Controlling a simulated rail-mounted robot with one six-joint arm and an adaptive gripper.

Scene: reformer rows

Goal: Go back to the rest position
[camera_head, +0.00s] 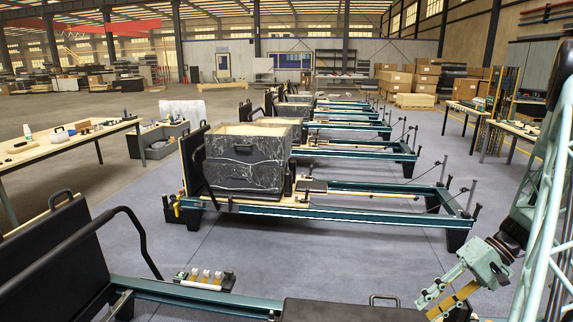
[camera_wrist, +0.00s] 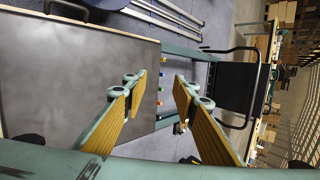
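My gripper (camera_head: 449,301) hangs at the lower right of the head view, above the near reformer's frame. In the wrist view my gripper (camera_wrist: 160,92) shows two fingers with yellow-orange pads, spread apart with nothing between them. The near reformer has a dark flat carriage (camera_head: 345,310), which also shows as a large grey panel (camera_wrist: 75,80) at the left of the wrist view. The gripper is apart from it in both views. No marker of a rest position shows.
A second reformer (camera_head: 340,210) carries a black marbled box (camera_head: 245,160), with more reformers in a row behind it. A worktable (camera_head: 70,140) with tools stands at left, and another table (camera_head: 515,128) at right. Grey floor lies between the rows.

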